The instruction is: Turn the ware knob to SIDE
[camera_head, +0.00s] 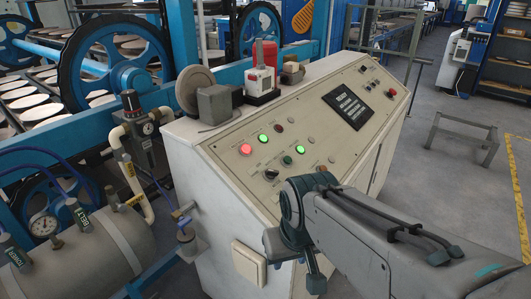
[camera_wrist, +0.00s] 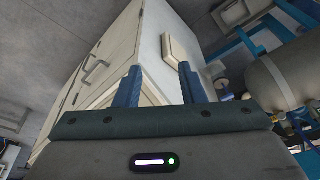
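The white control console (camera_head: 205,195) stands in the middle of the head view, with a sloped panel on top. A black rotary knob (camera_head: 270,174) sits at the panel's lower left, below the green lights. Its label and pointer are too small to read, so I cannot tell its setting or confirm that it is the ware knob. My gripper (camera_wrist: 160,72) is open and empty in the wrist view, its two blue fingers apart. It faces the console's side, away from the panel face. The wrist view does not show the knob. My arm covers the panel's lower front part.
Lit red (camera_head: 246,149) and green (camera_head: 262,138) buttons are close to the knob. A dark display (camera_head: 347,106) sits farther right. A pale box (camera_head: 248,262) juts from the console's side. A grey tank (camera_head: 85,262) stands at left. Open floor lies at right.

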